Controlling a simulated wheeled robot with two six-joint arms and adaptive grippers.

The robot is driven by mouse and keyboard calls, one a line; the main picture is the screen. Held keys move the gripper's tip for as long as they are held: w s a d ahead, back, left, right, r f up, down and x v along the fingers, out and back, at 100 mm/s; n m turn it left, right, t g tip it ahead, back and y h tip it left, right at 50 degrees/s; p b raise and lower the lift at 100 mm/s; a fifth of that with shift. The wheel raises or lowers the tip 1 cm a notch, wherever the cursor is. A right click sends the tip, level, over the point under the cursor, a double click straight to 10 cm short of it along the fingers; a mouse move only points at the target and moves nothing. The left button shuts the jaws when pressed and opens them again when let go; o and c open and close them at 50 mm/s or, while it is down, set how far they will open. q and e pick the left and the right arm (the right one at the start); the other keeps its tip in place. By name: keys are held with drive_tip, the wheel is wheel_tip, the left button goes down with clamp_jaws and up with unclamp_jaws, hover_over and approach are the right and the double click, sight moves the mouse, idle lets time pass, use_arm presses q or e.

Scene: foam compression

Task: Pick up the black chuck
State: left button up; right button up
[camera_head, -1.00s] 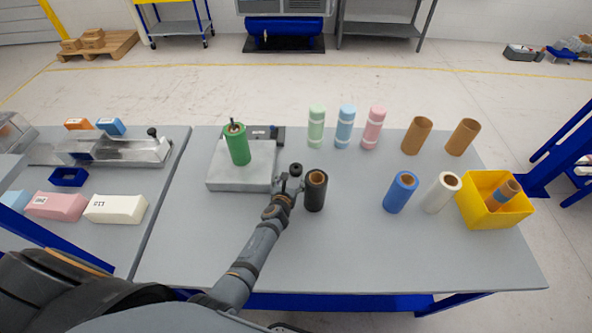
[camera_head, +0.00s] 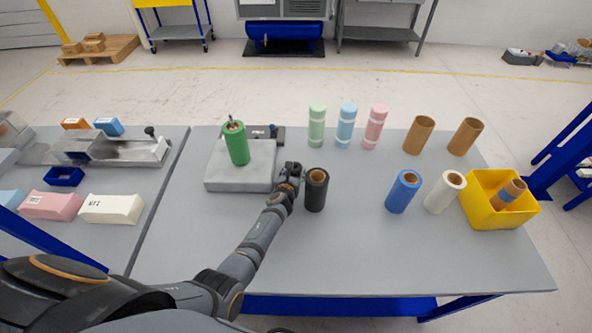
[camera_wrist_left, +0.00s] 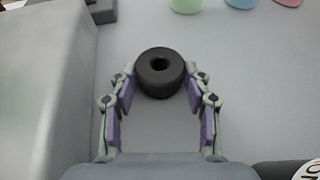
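The black chuck (camera_wrist_left: 160,72) is a short, thick black ring with a hole in its top. It sits on the grey table, between the fingertips of my left gripper in the left wrist view (camera_wrist_left: 160,85). The fingers are open, one on each side of the chuck, with narrow gaps. In the head view, my left gripper (camera_head: 293,175) is low over the table, between the grey block and the black roll, and largely covers the chuck. My right gripper is not in view.
A grey block (camera_head: 225,180) with a green roll (camera_head: 237,145) stands left of the gripper. A black roll (camera_head: 315,195) stands close on its right. Blue (camera_head: 401,195) and white (camera_head: 440,197) rolls and a yellow bin (camera_head: 520,215) are further right. The front table is clear.

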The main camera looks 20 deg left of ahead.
use_arm(q)
drive_tip(key=shift+f, duration=0.1)
drive_tip(key=shift+c, duration=1.4)
